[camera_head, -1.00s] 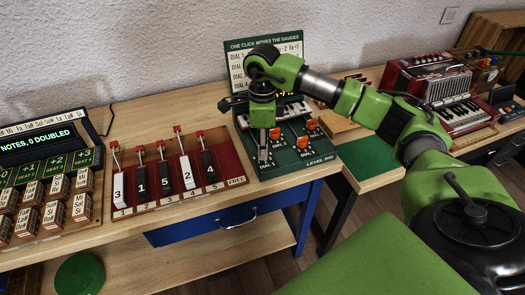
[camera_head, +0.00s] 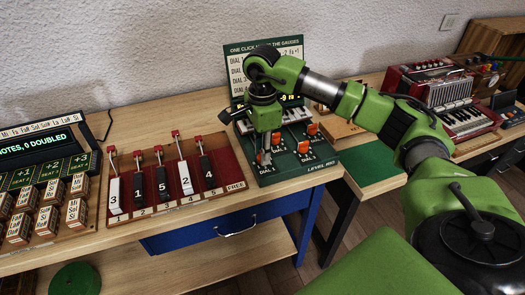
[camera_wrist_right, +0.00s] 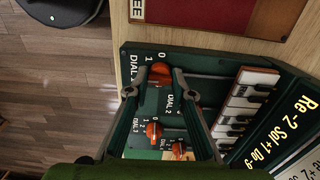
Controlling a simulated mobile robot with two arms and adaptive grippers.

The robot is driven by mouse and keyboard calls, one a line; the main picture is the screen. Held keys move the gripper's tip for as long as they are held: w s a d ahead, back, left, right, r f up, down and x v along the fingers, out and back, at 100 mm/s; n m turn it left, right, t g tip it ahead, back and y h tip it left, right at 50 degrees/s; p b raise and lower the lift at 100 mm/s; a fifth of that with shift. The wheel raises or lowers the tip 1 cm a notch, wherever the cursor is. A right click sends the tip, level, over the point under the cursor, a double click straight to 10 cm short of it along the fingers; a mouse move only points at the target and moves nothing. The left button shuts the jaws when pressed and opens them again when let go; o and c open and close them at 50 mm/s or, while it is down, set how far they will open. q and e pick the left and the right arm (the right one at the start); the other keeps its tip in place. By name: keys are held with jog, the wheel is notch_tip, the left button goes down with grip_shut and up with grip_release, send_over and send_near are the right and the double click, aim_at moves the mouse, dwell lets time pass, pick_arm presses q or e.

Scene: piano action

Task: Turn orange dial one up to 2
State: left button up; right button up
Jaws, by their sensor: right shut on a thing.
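The orange dial one (camera_wrist_right: 161,74) sits by the "DIAL 1" lettering on the dark green panel. In the right wrist view it is between the fingertips of my right gripper (camera_wrist_right: 160,78), which is shut on it. The fingers cover part of the dial, so its setting cannot be read surely; a 0 and a 1 show beside it. In the head view my right gripper (camera_head: 263,158) points down at the panel's front left and hides dial one. The panel (camera_head: 320,167) stands at the right end of the table. My left gripper is not in view.
Other orange dials (camera_head: 303,146) stand close by on the same panel. A small keyboard (camera_wrist_right: 240,105) and an upright sign (camera_head: 236,68) with a yellow text line are behind them. A red tray (camera_head: 228,165) with numbered levers is to the left.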

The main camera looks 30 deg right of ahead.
jog(key=o, duration=1.1)
jog(key=shift+o, duration=0.2)
jog(key=shift+r, duration=0.1)
notch_tip(320, 180, up, 12)
